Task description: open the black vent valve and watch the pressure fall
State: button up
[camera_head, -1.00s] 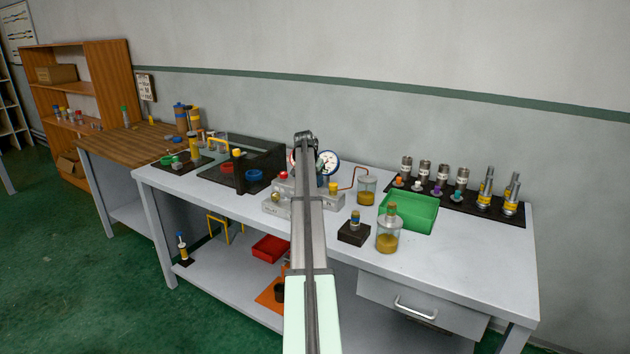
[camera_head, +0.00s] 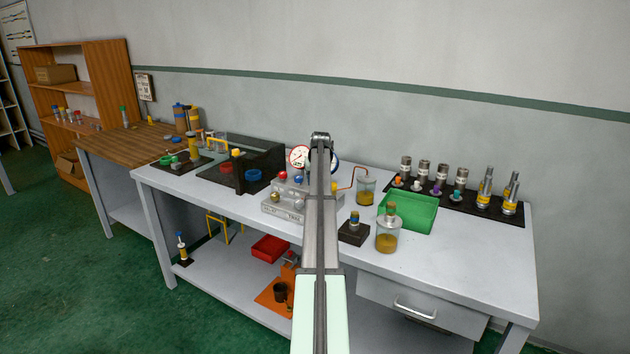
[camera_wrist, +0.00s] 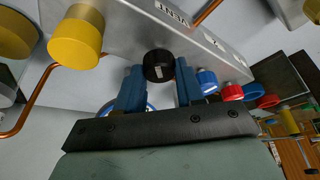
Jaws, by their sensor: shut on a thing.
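In the wrist view the black vent valve knob (camera_wrist: 158,66) sits on the front of a grey metal block (camera_wrist: 185,35). My gripper (camera_wrist: 158,82) has its two blue fingers on either side of the knob and is shut on it. In the head view my arm hides the black knob and the fingers. The block (camera_head: 283,208) shows to the left of my arm. A red-rimmed pressure gauge (camera_head: 298,156) stands behind it, its reading too small to tell. A blue-rimmed gauge (camera_head: 336,162) is mostly hidden behind my arm.
A yellow knob (camera_wrist: 76,38), a blue knob (camera_wrist: 207,80) and a red knob (camera_wrist: 232,92) flank the black one. A copper pipe (camera_head: 361,170) leads to a jar (camera_head: 366,190). A green tray (camera_head: 410,213) and a stoppered jar (camera_head: 388,238) stand to the right.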

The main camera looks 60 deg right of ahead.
jog(key=n+y, duration=0.1)
jog(key=n, duration=0.2)
jog(key=n+t+y, duration=0.1)
jog(key=n, duration=0.2)
jog(key=shift+s+d+n, duration=0.1)
jog(key=shift+d+n, duration=0.05)
jog(key=shift+n, duration=0.15)
jog(key=shift+y, duration=0.3)
jog(key=o, duration=1)
jog(key=shift+o, duration=0.2)
jog(key=v, duration=1.4)
jog(key=shift+s+f, duration=0.1)
